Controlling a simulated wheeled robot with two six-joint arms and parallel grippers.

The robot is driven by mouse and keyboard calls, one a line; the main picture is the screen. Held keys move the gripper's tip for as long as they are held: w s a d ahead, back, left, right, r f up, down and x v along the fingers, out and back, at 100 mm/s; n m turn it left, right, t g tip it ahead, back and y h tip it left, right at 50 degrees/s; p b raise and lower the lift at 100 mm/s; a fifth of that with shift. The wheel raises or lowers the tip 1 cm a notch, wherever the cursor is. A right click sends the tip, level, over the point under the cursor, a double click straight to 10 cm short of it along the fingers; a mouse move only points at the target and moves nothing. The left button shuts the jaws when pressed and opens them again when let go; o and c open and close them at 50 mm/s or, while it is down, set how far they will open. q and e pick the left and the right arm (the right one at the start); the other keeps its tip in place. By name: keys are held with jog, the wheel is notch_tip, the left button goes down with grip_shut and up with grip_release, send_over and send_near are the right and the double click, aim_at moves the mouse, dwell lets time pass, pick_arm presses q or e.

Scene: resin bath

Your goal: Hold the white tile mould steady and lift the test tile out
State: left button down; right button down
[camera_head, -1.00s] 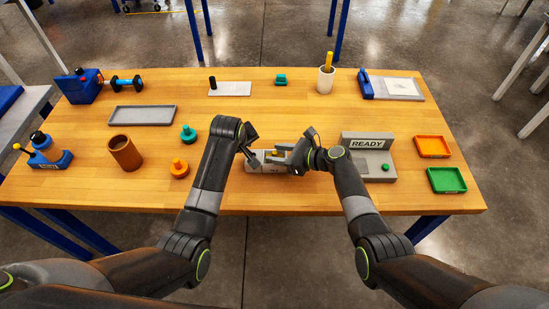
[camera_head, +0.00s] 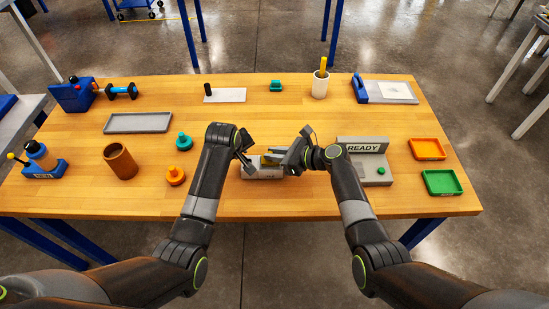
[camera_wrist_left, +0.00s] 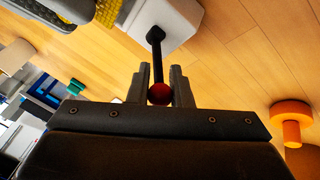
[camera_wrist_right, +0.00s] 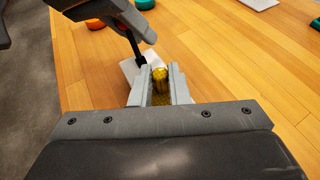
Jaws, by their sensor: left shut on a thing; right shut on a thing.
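The white tile mould (camera_head: 262,173) is a pale block near the table's front middle; it also shows in the left wrist view (camera_wrist_left: 178,18). A black rod with a dark red ball (camera_wrist_left: 159,93) runs from the mould to my left gripper (camera_wrist_left: 158,78), which is shut on it. My right gripper (camera_wrist_right: 160,75) is shut on the amber, see-through test tile (camera_wrist_right: 160,88).
A grey stand marked READY (camera_head: 363,147) is close on the right of my right gripper. Orange (camera_head: 427,158) and green (camera_head: 441,193) trays lie farther right. An orange knobbed piece (camera_head: 175,180) and a brown cup (camera_head: 120,165) stand left.

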notch_tip(320, 180, up, 8)
jog(key=shift+f, duration=0.25)
pick_arm(q)
jog(key=c, duration=1.2)
grip_release()
jog(key=shift+c, duration=0.2)
jog(key=v, duration=1.2)
